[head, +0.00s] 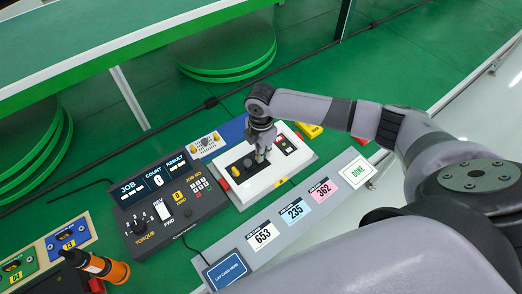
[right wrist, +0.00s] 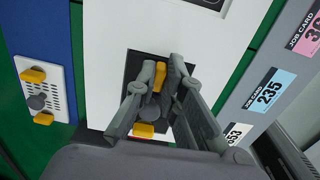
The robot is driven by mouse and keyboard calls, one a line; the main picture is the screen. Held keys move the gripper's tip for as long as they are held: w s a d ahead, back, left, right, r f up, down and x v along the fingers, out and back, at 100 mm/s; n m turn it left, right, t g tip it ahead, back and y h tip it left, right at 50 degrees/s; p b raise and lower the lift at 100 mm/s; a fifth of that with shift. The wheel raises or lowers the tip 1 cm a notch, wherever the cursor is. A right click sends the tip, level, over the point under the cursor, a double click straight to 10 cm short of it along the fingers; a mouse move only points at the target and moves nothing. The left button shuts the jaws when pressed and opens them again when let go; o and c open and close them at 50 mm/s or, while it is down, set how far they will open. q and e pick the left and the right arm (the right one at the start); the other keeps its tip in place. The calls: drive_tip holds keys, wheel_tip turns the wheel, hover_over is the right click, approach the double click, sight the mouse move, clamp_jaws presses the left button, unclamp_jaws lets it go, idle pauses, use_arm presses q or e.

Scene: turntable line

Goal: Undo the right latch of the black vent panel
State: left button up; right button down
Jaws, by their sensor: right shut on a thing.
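The black vent panel (right wrist: 132,70) lies in the white housing, partly covered by my right gripper in the right wrist view. One yellow latch (right wrist: 144,130) shows at its lower end there. The other yellow latch (right wrist: 160,77) is between the fingers of my right gripper (right wrist: 163,75), which is shut on it. In the head view my right gripper (head: 262,156) reaches down onto the right part of the panel, and the yellow latch on the left (head: 235,171) is clear of it. The fingers hide much of the held latch, so its exact turn is unclear. My left gripper is not in view.
The white housing (head: 250,191) stands between a black control box (head: 160,232) and a yellow block (head: 311,129). A grey strip with job cards (head: 264,236) runs along the front. A smaller white vented plate with yellow latches (right wrist: 38,74) lies beside it. An orange tool (head: 108,269) is at lower left.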

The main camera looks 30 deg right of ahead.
drive_tip(key=shift+n, duration=0.3)
drive_tip(key=n+p, duration=0.1)
drive_tip(key=n, duration=0.2)
drive_tip(key=shift+w+r+p, duration=0.1)
drive_tip(key=shift+p, duration=0.25)
drive_tip(key=n, duration=0.5)
drive_tip(key=shift+w+a+p, duration=0.1)
drive_tip(key=shift+p, duration=0.25)
drive_tip(key=n, duration=0.4)
drive_tip(key=shift+a, duration=0.1)
drive_tip(key=n, duration=0.4)
drive_tip(key=shift+a+n, duration=0.1)
drive_tip(key=shift+n, duration=0.2)
drive_tip(key=c, duration=1.7)
unclamp_jaws()
